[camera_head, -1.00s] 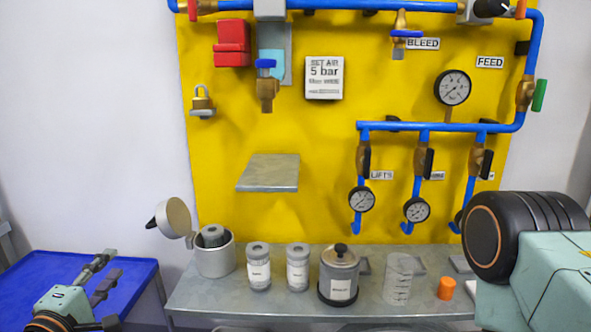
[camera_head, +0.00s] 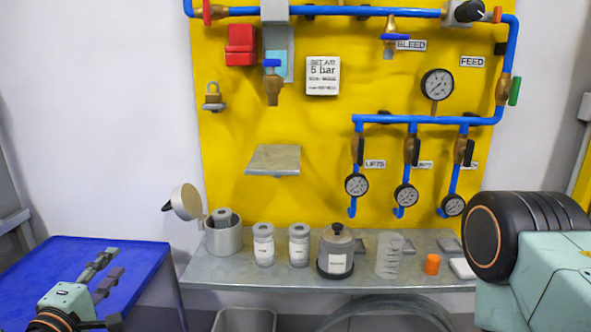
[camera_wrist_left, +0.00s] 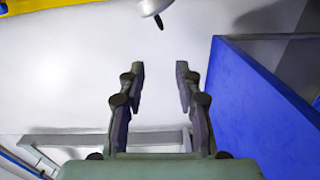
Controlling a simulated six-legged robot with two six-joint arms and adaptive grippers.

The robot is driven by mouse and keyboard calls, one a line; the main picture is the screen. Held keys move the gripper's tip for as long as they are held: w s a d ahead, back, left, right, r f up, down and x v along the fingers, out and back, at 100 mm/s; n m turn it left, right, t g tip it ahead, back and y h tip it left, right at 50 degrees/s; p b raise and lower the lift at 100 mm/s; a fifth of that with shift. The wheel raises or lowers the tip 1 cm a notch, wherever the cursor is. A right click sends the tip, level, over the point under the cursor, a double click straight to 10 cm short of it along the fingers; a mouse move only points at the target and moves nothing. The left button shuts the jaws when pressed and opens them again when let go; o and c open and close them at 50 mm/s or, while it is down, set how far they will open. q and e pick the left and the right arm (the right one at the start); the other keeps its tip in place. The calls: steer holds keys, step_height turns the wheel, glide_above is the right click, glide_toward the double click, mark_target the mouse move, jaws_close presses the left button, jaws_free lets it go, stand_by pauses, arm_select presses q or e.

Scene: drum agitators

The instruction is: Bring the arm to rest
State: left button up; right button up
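My left gripper (camera_head: 108,272) is at the lower left of the head view, in front of the blue table. In the left wrist view its two fingers (camera_wrist_left: 160,80) stand apart with nothing between them. My right arm fills the lower right of the head view with its black joint and pale green link. The right gripper does not show in either view.
A grey bench (camera_head: 210,274) carries an open-lidded pot (camera_head: 224,238), two labelled jars, a lidded canister (camera_head: 336,252), a clear beaker (camera_head: 389,257) and an orange cap (camera_head: 432,264). A blue table (camera_head: 140,262) stands left. Behind is a yellow panel (camera_head: 225,150) with blue pipes and gauges.

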arm_select(q)
steer(key=s+d+f+m+g, duration=0.4)
steer(key=s+f+m, duration=0.1)
steer(key=f, duration=0.3)
steer(key=s+d+f+m+g, duration=0.4)
steer(key=f, duration=0.4)
steer(key=s+d+f+m+g, duration=0.1)
steer(key=s+f+m+g, duration=0.1)
steer(key=s, duration=0.7)
steer(key=s+d+f+m+g+b, duration=0.1)
steer(key=s+d+f+m+g, duration=0.1)
steer(key=s+f, duration=0.5)
steer(key=s+d+f+m+g+b, duration=0.1)
steer(key=s+f+m+g, duration=0.2)
steer(key=s, duration=0.7)
step_height(320, 180, down, 2)
steer(key=g, duration=0.2)
steer(key=shift+s+d+f+m+g+y, duration=0.15)
steer(key=shift+s+d+m+g+y, duration=0.15)
steer(key=shift+g, duration=0.1)
